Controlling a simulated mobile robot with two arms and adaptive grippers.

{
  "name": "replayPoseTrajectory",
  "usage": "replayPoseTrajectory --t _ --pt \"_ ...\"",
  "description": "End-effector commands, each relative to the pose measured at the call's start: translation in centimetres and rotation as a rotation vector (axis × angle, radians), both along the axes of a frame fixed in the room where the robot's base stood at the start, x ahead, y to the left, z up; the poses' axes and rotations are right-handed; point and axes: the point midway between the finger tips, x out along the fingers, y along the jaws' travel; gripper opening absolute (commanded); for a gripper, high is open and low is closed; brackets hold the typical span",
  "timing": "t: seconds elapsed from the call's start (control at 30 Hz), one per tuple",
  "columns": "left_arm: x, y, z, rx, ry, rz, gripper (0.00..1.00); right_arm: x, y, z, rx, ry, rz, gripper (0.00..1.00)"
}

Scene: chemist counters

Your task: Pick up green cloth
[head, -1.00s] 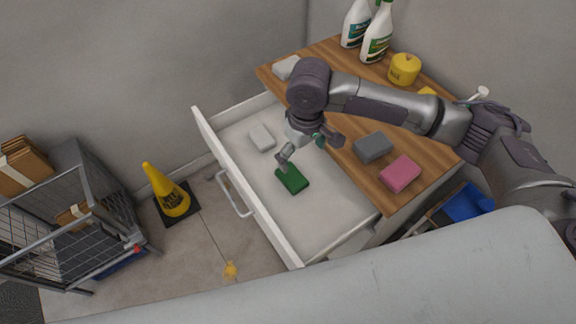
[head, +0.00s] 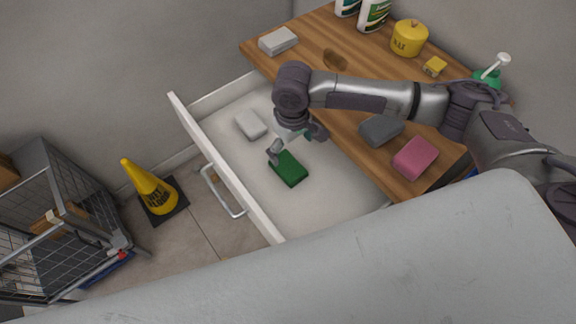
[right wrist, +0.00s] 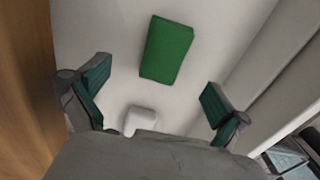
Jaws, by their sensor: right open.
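The green cloth (head: 289,168) is a folded block lying flat on the floor of the open white drawer (head: 222,168). It also shows in the right wrist view (right wrist: 166,50), ahead of and between the fingers. My right gripper (head: 291,146) is over the drawer, just above the cloth's far end, and covers little of it. In the right wrist view the right gripper (right wrist: 152,92) is open, with nothing between its teal finger pads. My left gripper is not in view.
A white block (head: 250,125) lies in the drawer near the cloth. The wooden counter (head: 300,48) holds a grey block (head: 381,130), a pink block (head: 415,157), a yellow pot (head: 409,37) and bottles. A yellow cone (head: 150,187) and a wire cart (head: 50,225) stand on the floor.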

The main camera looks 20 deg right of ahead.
Motion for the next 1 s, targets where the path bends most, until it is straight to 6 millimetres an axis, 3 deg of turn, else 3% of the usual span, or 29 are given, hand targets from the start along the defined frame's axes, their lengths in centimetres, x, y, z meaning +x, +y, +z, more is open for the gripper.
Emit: replayPoseTrajectory --t 0.1,0.37,0.6,0.9,1.0 --pt "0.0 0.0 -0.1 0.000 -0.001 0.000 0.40 0.0 0.0 -1.8 0.000 0.000 -0.001 1.00" --pt "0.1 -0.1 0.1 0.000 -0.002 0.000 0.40 -0.2 0.3 -3.8 0.000 0.001 0.002 1.00" --pt "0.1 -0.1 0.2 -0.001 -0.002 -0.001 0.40 -0.4 0.7 -7.2 0.000 0.001 0.001 1.00" --pt "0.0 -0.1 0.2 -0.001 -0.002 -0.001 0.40 -0.4 0.7 -7.9 0.000 -0.001 0.001 1.00" --pt "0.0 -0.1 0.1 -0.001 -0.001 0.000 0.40 -0.4 0.7 -7.9 0.000 -0.001 0.001 0.87"
